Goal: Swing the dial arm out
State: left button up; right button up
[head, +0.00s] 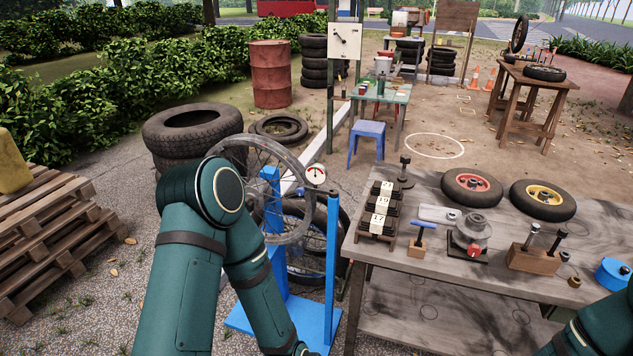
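A small round dial (316,174) with a white face and a red mark sits at the right side of a spoked wheel rim (301,222). The rim is held on a blue stand (332,265) with uprights and a flat base. The arm carrying the dial is too small to make out, and I cannot tell whether it touches the rim. My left arm's bent elbow and forearm cover the left part of the wheel and stand; its gripper is below the picture. My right arm shows only at the lower right corner, its gripper out of view.
A grey workbench (424,261) stands right of the stand, holding numbered blocks (380,222), a red-hubbed wheel (472,187), a yellow-hubbed wheel (543,200) and tools. Stacked tyres (193,125) are behind the stand, pallets (48,235) at left. Paving between pallets and my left arm is clear.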

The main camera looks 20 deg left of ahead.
aim_at(322, 174)
jog(key=i+j, duration=0.15)
jog(key=i, duration=0.4)
jog(key=i+j, duration=0.2)
jog(key=i, duration=0.35)
jog(key=u, duration=1.65)
